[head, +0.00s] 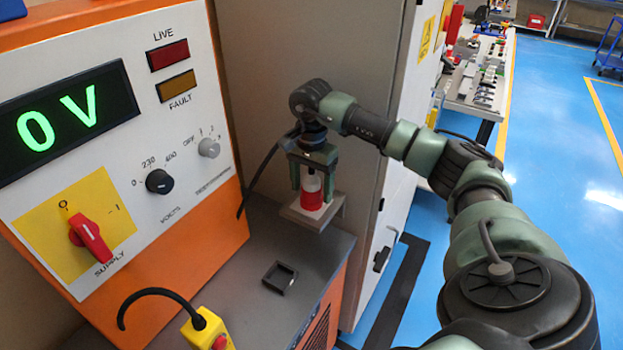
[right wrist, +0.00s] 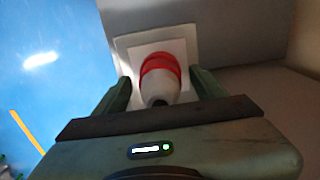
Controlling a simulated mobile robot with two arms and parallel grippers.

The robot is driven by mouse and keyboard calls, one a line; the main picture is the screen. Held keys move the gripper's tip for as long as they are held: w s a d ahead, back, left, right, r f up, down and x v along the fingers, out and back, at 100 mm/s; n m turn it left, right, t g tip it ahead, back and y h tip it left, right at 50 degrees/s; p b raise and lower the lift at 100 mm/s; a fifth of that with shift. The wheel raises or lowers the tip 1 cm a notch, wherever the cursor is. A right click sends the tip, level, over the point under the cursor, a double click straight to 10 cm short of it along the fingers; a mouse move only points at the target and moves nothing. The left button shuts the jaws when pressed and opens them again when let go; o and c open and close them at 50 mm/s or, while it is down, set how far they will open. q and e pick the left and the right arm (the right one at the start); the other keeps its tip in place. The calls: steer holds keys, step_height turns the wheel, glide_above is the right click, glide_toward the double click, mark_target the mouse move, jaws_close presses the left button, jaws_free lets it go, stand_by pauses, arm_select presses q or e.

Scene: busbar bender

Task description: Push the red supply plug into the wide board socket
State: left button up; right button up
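The red plug (head: 312,198), with a white upper part, stands upright on a small pale bracket shelf (head: 333,212) beside the grey cabinet. My right gripper (head: 312,184) points down over it, one finger on each side. Gaps show between fingers and plug, so it looks open. In the right wrist view, the plug (right wrist: 160,72) sits between the spread fingers (right wrist: 163,88), above the white shelf surface (right wrist: 128,45). No socket can be identified for certain; a dark square frame (head: 280,277) lies on the grey bench top. My left gripper is not in view.
A control panel (head: 120,140) reading 0 V, with a red supply switch (head: 90,240), stands at left. A yellow box with a red button (head: 208,330) and black cable is at the front. The tall grey cabinet (head: 270,50) stands close behind my right gripper.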

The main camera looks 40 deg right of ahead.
step_height(320, 180, up, 8)
steer(key=shift+f+b, duration=0.1)
steer(key=shift+b, duration=0.6)
stand_by(0.3)
